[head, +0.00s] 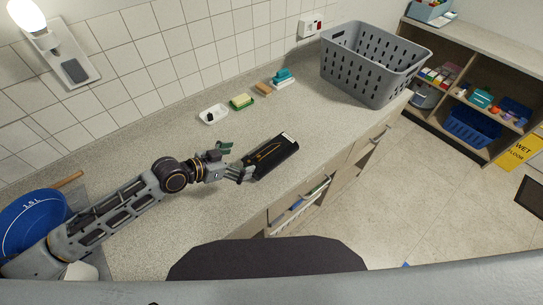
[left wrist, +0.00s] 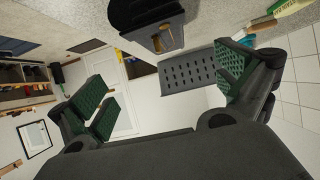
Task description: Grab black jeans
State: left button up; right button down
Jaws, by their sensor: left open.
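The black jeans (head: 271,156) appear as a dark folded bundle with orange marks and a pale label, lying on the counter. In the left wrist view a dark shape that looks like them (left wrist: 145,18) is at the top, beyond the fingers. My left gripper (head: 237,161) is open at the near left end of the bundle, with one finger on each side of that end. Whether it touches the bundle is unclear. In the left wrist view its green-padded fingers (left wrist: 166,95) are spread wide with nothing between the pads. My right gripper is not in view.
A blue bucket (head: 32,220) stands at left.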

aim_at(259, 156)
pick_arm(q)
jog(key=shift+d, duration=0.1)
jog(key=shift+x, duration=2.7)
jog(key=shift+b+x, duration=0.3)
jog(key=shift+x, duration=1.25)
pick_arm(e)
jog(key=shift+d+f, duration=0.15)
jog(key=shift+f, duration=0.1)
